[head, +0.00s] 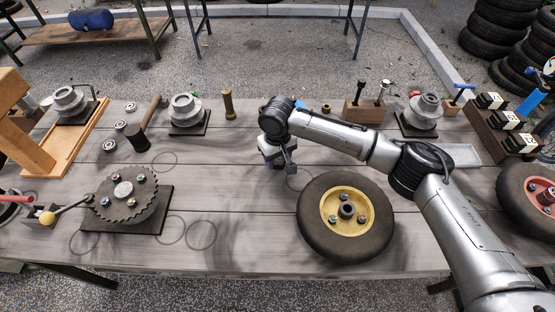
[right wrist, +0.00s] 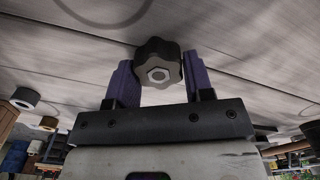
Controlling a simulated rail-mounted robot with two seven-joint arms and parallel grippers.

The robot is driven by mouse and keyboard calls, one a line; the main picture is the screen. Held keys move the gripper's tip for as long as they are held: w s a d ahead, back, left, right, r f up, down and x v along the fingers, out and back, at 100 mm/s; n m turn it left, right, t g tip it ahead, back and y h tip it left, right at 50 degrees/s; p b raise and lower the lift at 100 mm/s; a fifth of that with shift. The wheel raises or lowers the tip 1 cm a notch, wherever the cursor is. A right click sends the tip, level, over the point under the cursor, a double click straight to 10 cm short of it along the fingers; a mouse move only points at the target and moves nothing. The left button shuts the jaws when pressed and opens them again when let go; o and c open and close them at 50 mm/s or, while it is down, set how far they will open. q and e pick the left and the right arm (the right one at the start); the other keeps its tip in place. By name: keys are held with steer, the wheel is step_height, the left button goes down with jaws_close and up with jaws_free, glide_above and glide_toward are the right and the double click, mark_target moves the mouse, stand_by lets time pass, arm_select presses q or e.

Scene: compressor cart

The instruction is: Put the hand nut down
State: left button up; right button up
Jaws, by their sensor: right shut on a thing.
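The hand nut (right wrist: 158,64) is a dark, lobed knob with a pale hex centre in the right wrist view. My right gripper (right wrist: 158,74) is shut on it, with one purple finger on each side. In the head view my right gripper (head: 277,160) points down low over the middle of the wooden table (head: 240,235). There the nut is mostly hidden by the gripper, and I cannot tell whether it touches the table top. My left gripper is not in view.
A yellow-hubbed wheel (head: 345,217) lies just right of my right gripper. A toothed disc (head: 125,195) on a dark plate is at the left. A mallet (head: 140,135), a pulley on a plate (head: 186,110) and a brass piece (head: 228,104) stand behind. The table left of the gripper is clear.

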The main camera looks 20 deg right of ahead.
steer(key=o, duration=1)
steer(key=shift+f, duration=0.15)
step_height(320, 180, up, 11)
steer(key=p, duration=0.5)
steer(key=shift+o, duration=0.7)
steer(key=shift+r+p, duration=0.3)
steer(key=shift+r, duration=0.35)
